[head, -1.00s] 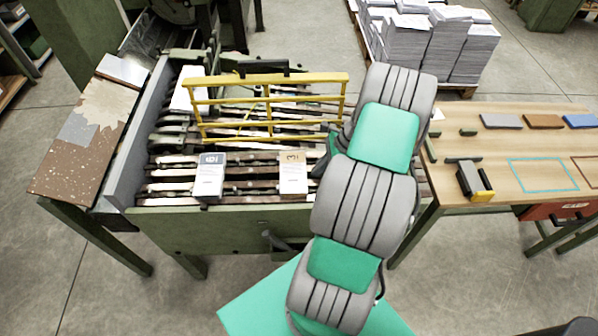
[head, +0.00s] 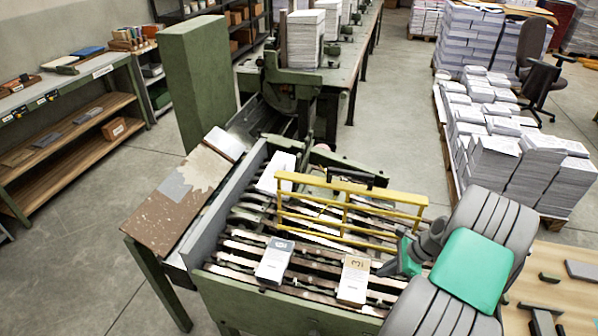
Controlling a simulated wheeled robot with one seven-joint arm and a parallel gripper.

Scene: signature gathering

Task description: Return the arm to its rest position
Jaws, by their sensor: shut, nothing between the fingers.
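My arm reaches in from the lower right of the head view, and its thick grey and green links cover the right end of the green machine (head: 268,307). My gripper (head: 391,267) is small and dark at the far end of the arm, low over the right part of the machine's slatted bed. It looks shut and empty, though its fingertips are hard to make out. A stack labelled 6 (head: 272,262) and a stack labelled 3 (head: 353,280) stand on the bed to its left, apart from it.
A yellow guard frame (head: 345,222) with a black handle spans the bed just behind my gripper. A white stack (head: 275,172) lies at the bed's back left. A wooden table (head: 572,290) is at the right. Paper pallets (head: 535,175) stand behind. Floor at the left is clear.

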